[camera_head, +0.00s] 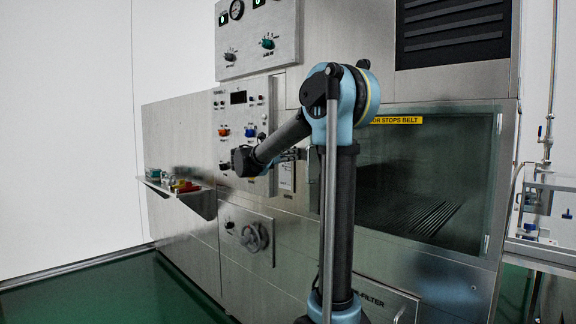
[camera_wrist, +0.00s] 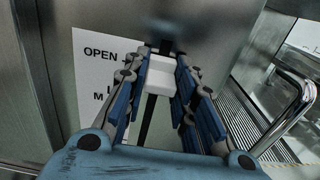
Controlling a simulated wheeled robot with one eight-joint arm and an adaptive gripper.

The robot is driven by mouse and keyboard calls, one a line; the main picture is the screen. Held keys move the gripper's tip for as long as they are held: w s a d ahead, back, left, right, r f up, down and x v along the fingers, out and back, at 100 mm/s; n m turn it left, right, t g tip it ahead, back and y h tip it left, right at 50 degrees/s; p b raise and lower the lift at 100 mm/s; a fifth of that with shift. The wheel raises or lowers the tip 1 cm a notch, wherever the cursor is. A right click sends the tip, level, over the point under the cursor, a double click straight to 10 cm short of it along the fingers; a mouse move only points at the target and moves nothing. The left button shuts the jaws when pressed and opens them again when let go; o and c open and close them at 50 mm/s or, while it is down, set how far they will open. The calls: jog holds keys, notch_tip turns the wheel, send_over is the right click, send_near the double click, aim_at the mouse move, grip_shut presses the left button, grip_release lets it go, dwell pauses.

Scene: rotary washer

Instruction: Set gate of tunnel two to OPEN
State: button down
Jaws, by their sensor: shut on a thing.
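In the wrist view a white block-shaped handle (camera_wrist: 158,80) sits between the blue-padded fingers of my gripper (camera_wrist: 161,68), which is shut on it. A dark upright strip or slot shows behind and below the handle. A white label (camera_wrist: 92,62) to its left reads OPEN near the handle's height, with a lower word partly hidden by the fingers. In the head view my gripper (camera_head: 292,155) is at the machine front, just left of the window, above a small white label (camera_head: 287,177). The handle itself is not clear there.
A dark window (camera_head: 425,180) with a yellow belt sign (camera_head: 398,120) lies right of my arm. A control panel (camera_head: 240,125) with knobs is to the left, above a handwheel (camera_head: 254,237). A shelf (camera_head: 195,197) juts out left. A chrome bar handle (camera_wrist: 298,108) is close on the right.

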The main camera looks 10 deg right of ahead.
jog(key=c, duration=1.3)
grip_release()
jog(key=shift+a, duration=0.15)
jog(key=v, duration=1.1)
jog(key=shift+s+a, duration=0.2)
jog(key=shift+a, duration=0.1)
